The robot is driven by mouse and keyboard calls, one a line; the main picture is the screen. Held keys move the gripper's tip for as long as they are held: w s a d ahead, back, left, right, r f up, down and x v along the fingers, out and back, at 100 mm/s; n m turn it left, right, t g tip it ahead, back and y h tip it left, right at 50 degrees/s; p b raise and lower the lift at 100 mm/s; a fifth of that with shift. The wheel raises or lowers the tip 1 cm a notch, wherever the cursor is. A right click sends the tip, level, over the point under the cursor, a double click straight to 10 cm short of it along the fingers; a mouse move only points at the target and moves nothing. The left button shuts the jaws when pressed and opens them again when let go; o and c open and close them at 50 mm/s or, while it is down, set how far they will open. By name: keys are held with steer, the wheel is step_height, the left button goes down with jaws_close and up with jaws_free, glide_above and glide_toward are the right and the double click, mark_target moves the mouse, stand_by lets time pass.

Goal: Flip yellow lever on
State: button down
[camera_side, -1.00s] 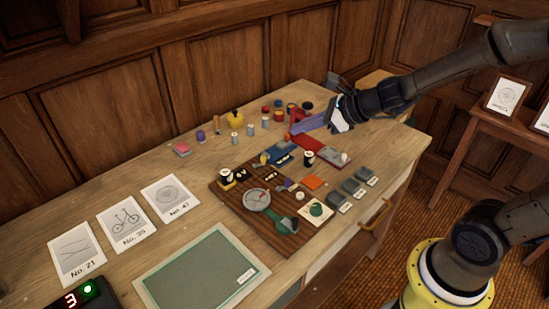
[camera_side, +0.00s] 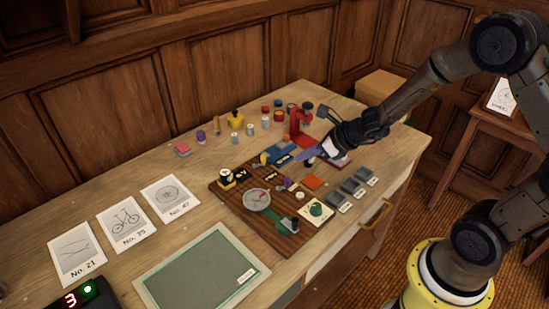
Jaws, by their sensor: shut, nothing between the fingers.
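A small yellow knob (camera_side: 264,158), which looks like the yellow lever's tip, stands at the far edge of the brown wooden board (camera_side: 233,207), beside blue parts (camera_side: 281,148). It is too small to tell which way the lever is set.
The board also carries a round gauge (camera_side: 257,199), a green lever-like part (camera_side: 288,224) and a purple knob (camera_side: 290,184). Grey blocks (camera_side: 352,187) lie at the right. A red stand (camera_side: 299,127) and several small jars stand behind.

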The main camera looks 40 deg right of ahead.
steer(key=x, duration=0.6)
steer(key=shift+w+a+f, duration=0.1)
steer(key=shift+w+f, duration=0.1)
steer(key=shift+f, duration=0.1)
steer(key=w, duration=0.3)
steer(key=shift+a+f, duration=0.15)
steer(key=shift+a, duration=0.25)
steer(key=shift+w+a, duration=0.15)
steer(key=shift+w, duration=0.5)
